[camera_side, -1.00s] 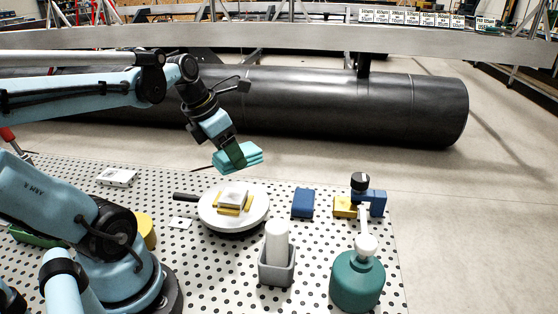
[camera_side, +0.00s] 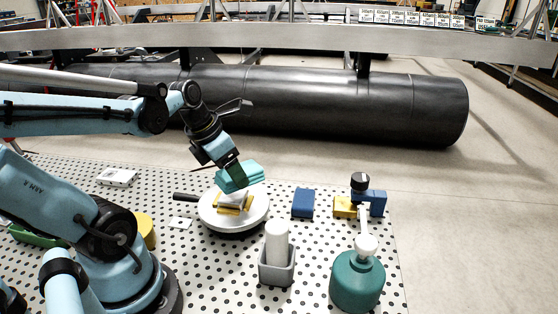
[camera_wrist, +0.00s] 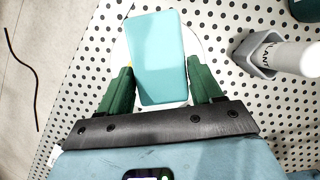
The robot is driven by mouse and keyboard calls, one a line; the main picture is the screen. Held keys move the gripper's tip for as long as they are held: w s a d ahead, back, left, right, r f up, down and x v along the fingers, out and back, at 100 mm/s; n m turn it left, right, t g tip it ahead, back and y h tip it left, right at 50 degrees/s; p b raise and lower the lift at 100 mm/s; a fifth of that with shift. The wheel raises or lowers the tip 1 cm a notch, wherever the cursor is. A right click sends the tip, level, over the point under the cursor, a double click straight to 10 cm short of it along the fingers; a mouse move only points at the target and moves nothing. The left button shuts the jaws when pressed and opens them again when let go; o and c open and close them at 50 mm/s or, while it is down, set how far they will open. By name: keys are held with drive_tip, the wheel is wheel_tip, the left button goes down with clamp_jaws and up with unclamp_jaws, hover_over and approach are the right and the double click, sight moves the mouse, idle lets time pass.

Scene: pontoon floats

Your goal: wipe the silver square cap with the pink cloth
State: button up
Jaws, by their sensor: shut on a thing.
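My gripper (camera_side: 235,178) is shut on a folded turquoise cloth (camera_side: 250,173); I see no pink cloth. In the wrist view the cloth (camera_wrist: 158,50) sits between my green fingers. The silver square cap (camera_side: 233,199) rests on a yellow piece (camera_side: 232,209) on a round white plate (camera_side: 257,213) with a dark handle. The cloth is right over the cap and hides part of its top in the side view. I cannot tell whether they touch. In the wrist view the cloth hides the cap.
A grey holder (camera_side: 277,270) with a white cylinder stands in front of the plate. A blue block (camera_side: 302,203) lies to its right. Further right are a teal bottle (camera_side: 357,284) and a yellow-and-blue clamp-like item (camera_side: 346,207). A flat white piece (camera_side: 116,177) lies at the back left.

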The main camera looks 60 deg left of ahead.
sight(216, 182)
wheel_tip(216, 182, down, 4)
drive_tip(key=shift+r, duration=0.15)
drive_tip(key=shift+s+a+f, duration=0.2)
drive_tip(key=shift+s+a, duration=1.2)
drive_tip(key=shift+a, duration=0.05)
drive_tip(key=shift+w+d, duration=1.4)
drive_tip(key=shift+d, duration=0.05)
drive_tip(key=shift+r, duration=4.05)
